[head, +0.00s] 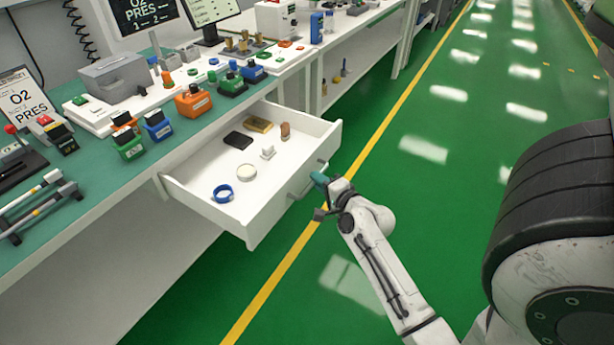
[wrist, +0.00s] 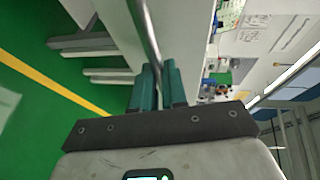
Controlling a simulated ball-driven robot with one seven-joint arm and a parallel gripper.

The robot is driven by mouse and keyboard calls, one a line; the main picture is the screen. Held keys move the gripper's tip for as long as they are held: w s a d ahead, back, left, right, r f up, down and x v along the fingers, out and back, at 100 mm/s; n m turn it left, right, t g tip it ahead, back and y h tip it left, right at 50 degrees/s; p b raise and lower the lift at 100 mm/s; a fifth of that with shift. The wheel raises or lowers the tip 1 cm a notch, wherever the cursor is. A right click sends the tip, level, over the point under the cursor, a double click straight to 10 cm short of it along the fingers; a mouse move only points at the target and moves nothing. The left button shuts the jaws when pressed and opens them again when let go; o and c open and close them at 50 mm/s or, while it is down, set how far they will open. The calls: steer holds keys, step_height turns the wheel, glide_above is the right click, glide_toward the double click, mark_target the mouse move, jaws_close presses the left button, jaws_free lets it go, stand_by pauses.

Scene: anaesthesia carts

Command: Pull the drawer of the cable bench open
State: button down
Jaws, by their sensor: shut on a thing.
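The white drawer (head: 255,229) of the cable bench (head: 138,170) stands pulled out from under the green worktop in the head view. Several small items lie in it. Its bar handle (head: 307,180) runs along the drawer front. My gripper (head: 320,180) is at the right part of the handle, outside the drawer. In the wrist view the two teal fingers (wrist: 158,85) are shut on the metal bar handle (wrist: 143,30). The fingers hide the gripped part of the handle.
The worktop carries several coloured connector blocks, such as an orange one (head: 193,101), and a grey box (head: 115,76). A yellow line (head: 270,285) runs along the green floor (head: 440,200). The floor right of the bench is open.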

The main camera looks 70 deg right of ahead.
steer(key=shift+s+a+f, duration=0.1)
steer(key=shift+s+a, duration=0.05)
steer(key=shift+s, duration=0.45)
steer(key=c, duration=1.2)
jaws_free()
steer(key=v, duration=1)
steer(key=shift+s+a, duration=0.25)
steer(key=shift+a, duration=0.05)
